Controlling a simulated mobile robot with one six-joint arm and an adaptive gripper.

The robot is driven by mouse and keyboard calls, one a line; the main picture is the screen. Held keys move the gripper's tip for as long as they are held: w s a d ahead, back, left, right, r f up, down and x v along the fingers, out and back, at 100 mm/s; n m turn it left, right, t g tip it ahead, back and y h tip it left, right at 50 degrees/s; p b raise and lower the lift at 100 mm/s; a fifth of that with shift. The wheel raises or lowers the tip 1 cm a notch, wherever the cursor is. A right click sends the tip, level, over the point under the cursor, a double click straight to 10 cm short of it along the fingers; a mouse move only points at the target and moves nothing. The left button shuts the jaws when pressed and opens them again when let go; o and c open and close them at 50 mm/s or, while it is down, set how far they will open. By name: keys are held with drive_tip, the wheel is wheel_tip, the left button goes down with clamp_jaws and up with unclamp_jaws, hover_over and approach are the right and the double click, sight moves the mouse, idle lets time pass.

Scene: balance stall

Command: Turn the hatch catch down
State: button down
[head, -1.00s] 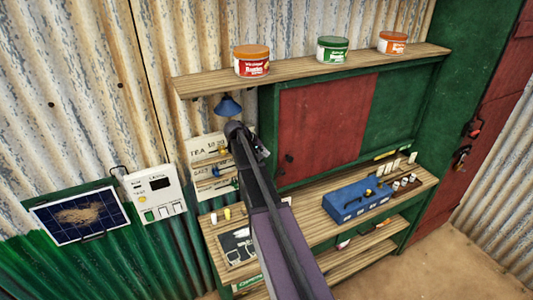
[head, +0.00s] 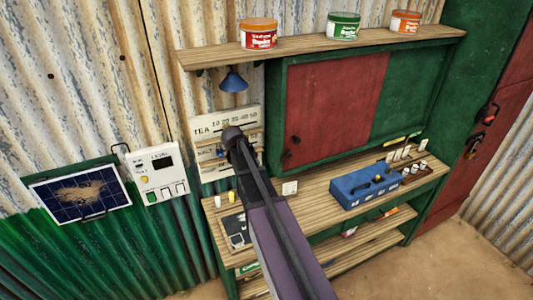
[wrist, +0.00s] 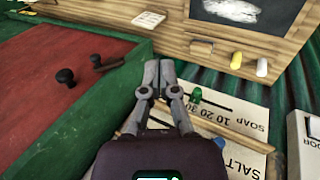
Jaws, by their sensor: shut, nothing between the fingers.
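The red hatch panel (head: 330,110) is set in the green wall frame. Two small dark fittings sit near its lower left edge: a round knob (wrist: 65,77) and a short lever with a knobbed end, which looks like the catch (wrist: 106,66). In the wrist view the lever points sideways toward my gripper. They are tiny in the head view, so I cannot tell the lever's angle there. My gripper (wrist: 161,82) is shut and empty, to the right of the lever in the wrist view and apart from it. In the head view my arm hides it.
A price board with sliders (wrist: 225,115) is close beside my fingers. Below the hatch, the counter (head: 310,205) carries a blue box (head: 362,188), a white card (head: 289,188) and a slate (wrist: 245,12). A blue lamp (head: 232,80) hangs under the shelf (head: 300,47).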

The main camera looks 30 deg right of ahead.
drive_tip(key=s+a+f+y+b, duration=0.5)
drive_tip(key=s+a+f+b, duration=0.8)
drive_tip(key=s+a+f, duration=0.4)
drive_tip(key=shift+s+a+f+n+y, duration=0.2)
drive_tip(key=shift+s+a+n+y, duration=0.15)
drive_tip(key=shift+a, duration=0.55)
